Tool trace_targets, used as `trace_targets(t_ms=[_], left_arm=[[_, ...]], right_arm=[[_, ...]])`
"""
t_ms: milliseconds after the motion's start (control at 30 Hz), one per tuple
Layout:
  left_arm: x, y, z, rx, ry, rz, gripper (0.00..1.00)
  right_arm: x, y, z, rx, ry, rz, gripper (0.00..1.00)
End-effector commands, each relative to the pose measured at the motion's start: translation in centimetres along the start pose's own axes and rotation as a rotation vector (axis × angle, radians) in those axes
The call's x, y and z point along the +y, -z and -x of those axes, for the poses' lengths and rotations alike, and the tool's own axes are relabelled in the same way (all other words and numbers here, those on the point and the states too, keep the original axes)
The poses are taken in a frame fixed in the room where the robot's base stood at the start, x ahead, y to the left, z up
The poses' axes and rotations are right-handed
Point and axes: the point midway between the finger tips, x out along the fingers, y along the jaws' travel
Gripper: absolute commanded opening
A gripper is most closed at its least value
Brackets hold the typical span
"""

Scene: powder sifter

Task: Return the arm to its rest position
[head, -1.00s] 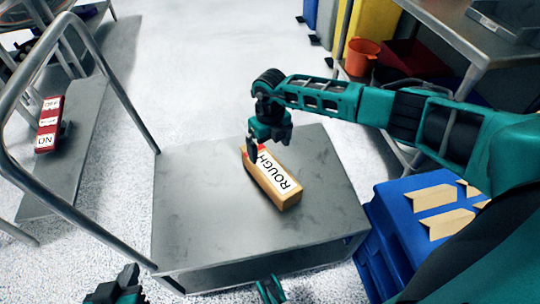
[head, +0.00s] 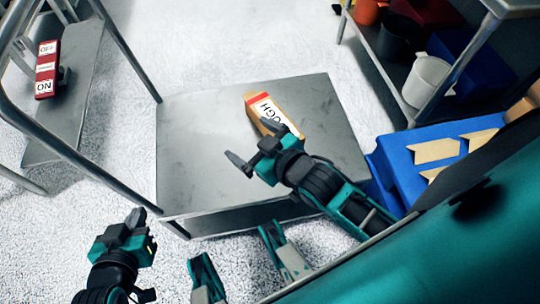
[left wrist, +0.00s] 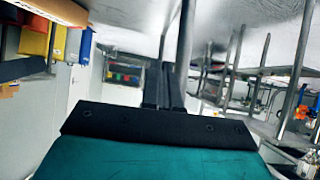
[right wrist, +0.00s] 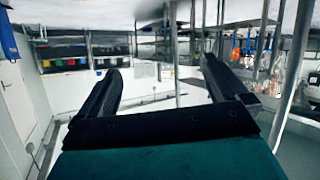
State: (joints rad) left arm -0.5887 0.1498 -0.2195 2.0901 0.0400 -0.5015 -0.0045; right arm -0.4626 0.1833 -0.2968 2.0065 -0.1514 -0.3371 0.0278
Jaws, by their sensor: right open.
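My right gripper (head: 252,143) is open and empty. In the head view it appears over the grey cart top (head: 195,150) and covers the lower part of the box. The tan box (head: 264,103) with a white "ROUGH" label lies on the cart, apart from the fingers as far as I can tell. The right wrist view shows the two dark fingers (right wrist: 168,92) spread with nothing between them. My left gripper (head: 139,216) is low at the left, near the cart's front edge. In the left wrist view its fingers (left wrist: 164,78) are together, with nothing held.
A metal cart handle (head: 70,155) rises at the left. Blue crates (head: 400,158) with cardboard pieces stand at the right. A shelf with a white bucket (head: 427,78) is at the upper right.

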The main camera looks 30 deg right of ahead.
Motion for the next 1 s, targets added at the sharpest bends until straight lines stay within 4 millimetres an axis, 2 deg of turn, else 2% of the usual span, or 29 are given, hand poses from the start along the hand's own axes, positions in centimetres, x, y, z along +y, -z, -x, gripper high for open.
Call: trace_targets(t_ms=[33, 100, 200, 533, 667, 833, 933, 1000], left_arm=[[0.0, 0.0, 0.0, 0.000, 0.000, 0.000, 0.00], [0.0, 0.0, 0.0, 0.000, 0.000, 0.000, 0.00], [0.0, 0.0, 0.0, 0.000, 0.000, 0.000, 0.00], [0.0, 0.1, 0.1, -0.001, 0.000, 0.000, 0.00], [0.0, 1.5, 1.1, -0.004, 0.003, 0.000, 0.00], [-0.4, 5.4, 3.8, 0.010, 0.019, -0.004, 0.00], [-1.2, 5.6, 5.5, -0.017, 0.044, -0.003, 0.00], [-1.4, 6.5, 6.5, -0.022, 0.052, -0.007, 0.00]], right_arm=[[0.0, -1.6, 1.2, -0.067, 0.000, -0.072, 1.00], [-0.1, -3.0, 2.5, -0.137, 0.006, -0.143, 1.00], [-0.2, -4.1, 3.4, -0.188, 0.013, -0.195, 1.00], [-0.2, -4.1, 3.6, -0.199, 0.016, -0.206, 1.00], [0.2, -2.7, 4.3, -0.200, 0.011, -0.203, 1.00], [1.4, 0.7, 6.4, -0.207, -0.008, -0.196, 1.00], [2.2, 2.2, 7.7, -0.214, -0.022, -0.193, 1.00], [2.7, 3.3, 8.5, -0.216, -0.030, -0.189, 1.00]])
